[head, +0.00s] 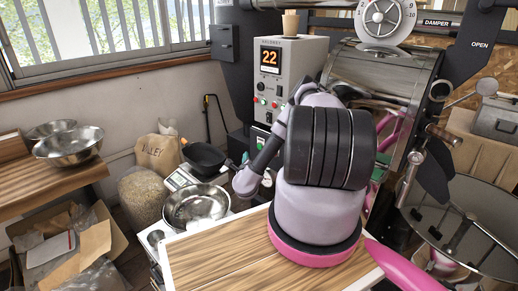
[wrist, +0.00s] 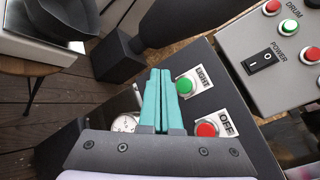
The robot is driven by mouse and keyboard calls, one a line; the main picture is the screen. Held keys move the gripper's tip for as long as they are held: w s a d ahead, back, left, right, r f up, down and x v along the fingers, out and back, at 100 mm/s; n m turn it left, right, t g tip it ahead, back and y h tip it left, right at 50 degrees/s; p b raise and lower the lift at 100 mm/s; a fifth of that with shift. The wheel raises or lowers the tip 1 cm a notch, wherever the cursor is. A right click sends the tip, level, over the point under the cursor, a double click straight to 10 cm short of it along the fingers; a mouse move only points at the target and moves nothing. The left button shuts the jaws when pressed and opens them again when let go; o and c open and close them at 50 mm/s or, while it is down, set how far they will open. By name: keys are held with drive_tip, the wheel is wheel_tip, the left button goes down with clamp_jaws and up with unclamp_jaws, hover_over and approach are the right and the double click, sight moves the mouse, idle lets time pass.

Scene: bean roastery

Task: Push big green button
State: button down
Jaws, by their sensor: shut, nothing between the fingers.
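A round green button (wrist: 184,86) on a silver plate labelled LIGHT sits on a dark box in the wrist view. A red button (wrist: 206,128) labelled OFF sits beside it on the same box. My gripper (wrist: 160,72) has teal fingers pressed together, with nothing between them. Its tips appear just left of and slightly above the green button in the wrist view; I cannot tell the height gap or any contact. Another green button (wrist: 289,28) is on the grey panel at upper right. In the head view my arm covers much of the middle, and the fingers cannot be made out.
The grey control box (head: 290,65) shows 22 and carries small green and red buttons. A black POWER switch (wrist: 262,59) and red buttons sit on its panel. The roaster drum (head: 385,75) stands at right. A wooden tabletop (head: 220,255) lies in front.

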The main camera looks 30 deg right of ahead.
sight(257, 147)
drive_tip(key=w+d, duration=0.2)
drive_tip(key=d, duration=0.3)
drive_tip(key=shift+d, duration=0.35)
drive_tip(key=shift+d, duration=0.1)
idle(1.7)
drive_tip(key=shift+w+d, duration=0.2)
drive_tip(key=shift+d, duration=0.1)
drive_tip(key=shift+w+d, duration=0.1)
drive_tip(key=shift+d, duration=0.3)
idle(0.8)
drive_tip(key=shift+a, duration=0.15)
drive_tip(key=shift+s+a, duration=0.3)
drive_tip(key=shift+a, duration=0.3)
drive_tip(key=shift+s+a, duration=0.3)
drive_tip(key=shift+a, duration=0.5)
drive_tip(key=shift+s+a, duration=0.25)
drive_tip(key=shift+a, duration=0.55)
drive_tip(key=shift+s+a, duration=0.3)
drive_tip(key=shift+a, duration=0.5)
